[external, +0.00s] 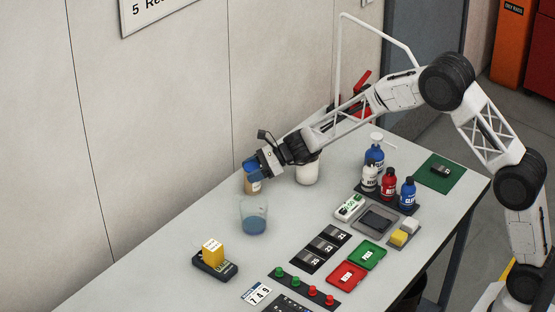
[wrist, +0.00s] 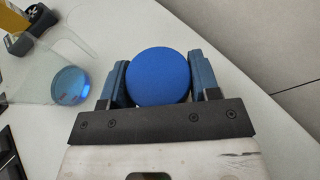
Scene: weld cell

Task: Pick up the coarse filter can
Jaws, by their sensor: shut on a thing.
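A tan can with a blue lid (external: 252,183) is near the wall side of the table, and its round blue top (wrist: 158,76) fills the middle of the wrist view. Any label on it is too small to read, so I cannot tell if it is the coarse filter can. My gripper (external: 254,168) is shut on this can, with one finger on each side of the lid in the wrist view (wrist: 160,82). I cannot tell whether the can's base touches the table.
A clear beaker with blue liquid (external: 253,217) stands just in front of the can. A white container (external: 308,170) stands to its right, close to my arm. A dark meter (external: 215,264) with a yellow block (external: 212,252) lies front left. Bottles and trays fill the right side.

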